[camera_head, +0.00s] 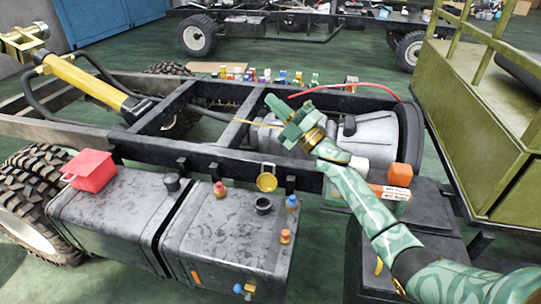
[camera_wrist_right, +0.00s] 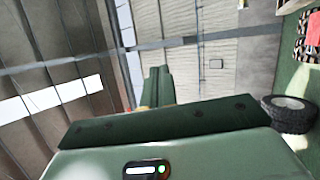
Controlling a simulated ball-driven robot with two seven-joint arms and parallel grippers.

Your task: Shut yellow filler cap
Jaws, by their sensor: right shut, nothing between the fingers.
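The yellow filler cap (camera_head: 266,182) stands tipped up, its round face toward me, just behind a black filler neck (camera_head: 263,204) on top of the right grey tank (camera_head: 225,235). The neck's opening shows uncovered. My right gripper (camera_head: 276,106) is shut and empty. It is above the chassis frame, beyond and above the cap, with its fingers pointing up and left, apart from the cap. In the right wrist view its closed fingers (camera_wrist_right: 158,87) point at the ceiling and wall, and no cap shows there. My left gripper is not in view.
Red (camera_head: 219,189), blue (camera_head: 292,202) and orange (camera_head: 285,237) fittings stand near the neck. A black cap (camera_head: 172,182) and a red box (camera_head: 91,170) are on the left tank. The dark frame rail (camera_head: 225,156) runs behind. An orange block (camera_head: 400,174) lies at right.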

